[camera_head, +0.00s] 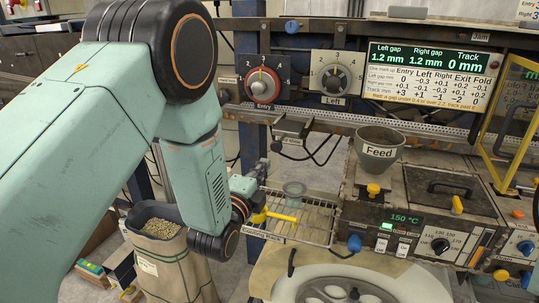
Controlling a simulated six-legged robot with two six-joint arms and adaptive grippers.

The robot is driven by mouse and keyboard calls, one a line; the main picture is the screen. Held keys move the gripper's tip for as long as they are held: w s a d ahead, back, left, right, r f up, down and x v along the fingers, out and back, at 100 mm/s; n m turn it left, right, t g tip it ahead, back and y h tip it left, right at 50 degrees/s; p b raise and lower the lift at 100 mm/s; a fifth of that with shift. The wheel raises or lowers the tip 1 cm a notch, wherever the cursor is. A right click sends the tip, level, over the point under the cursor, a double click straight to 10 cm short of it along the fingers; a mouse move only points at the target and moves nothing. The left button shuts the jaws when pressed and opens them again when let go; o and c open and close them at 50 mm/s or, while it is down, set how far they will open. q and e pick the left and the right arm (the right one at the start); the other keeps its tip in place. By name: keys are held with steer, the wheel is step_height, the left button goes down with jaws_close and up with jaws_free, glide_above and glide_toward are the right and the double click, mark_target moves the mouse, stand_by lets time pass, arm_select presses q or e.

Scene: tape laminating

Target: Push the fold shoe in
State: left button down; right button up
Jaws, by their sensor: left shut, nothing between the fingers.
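My left arm comes in from the left and reaches down across the picture. My left gripper (259,170) is shut and empty, beside the left end of a wire rack (318,222) and below the machine's rail. A dark metal block (292,128) with a small arm hangs under the rail, just above and right of the gripper, apart from it. The display (428,75) reads left gap 1.2 mm, right gap 1.2 mm and track 0 mm. My right gripper is out of view.
The red Entry knob (263,84) and the grey Left knob (336,79) sit above the rail. A Feed hopper (378,150) stands right. A sack of pellets (172,262) stands below my arm.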

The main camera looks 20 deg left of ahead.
arm_select(q)
glide_toward(285, 134)
steer(key=s+a+f, duration=0.1)
steer(key=s, duration=0.1)
steer(key=shift+w+d+f+p, duration=0.15)
steer(key=shift+w+p, duration=0.25)
steer(key=shift+w, duration=0.25)
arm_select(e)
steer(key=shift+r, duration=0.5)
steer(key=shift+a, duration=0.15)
arm_select(q)
steer(key=w+b, duration=0.5)
steer(key=w, duration=0.5)
steer(key=shift+w+r, duration=0.25)
steer(key=shift+w, duration=0.05)
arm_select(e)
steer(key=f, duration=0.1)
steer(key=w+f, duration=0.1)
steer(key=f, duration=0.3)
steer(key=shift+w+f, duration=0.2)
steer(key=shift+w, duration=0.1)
arm_select(q)
steer(key=shift+d, duration=0.1)
steer(key=shift+f, duration=0.1)
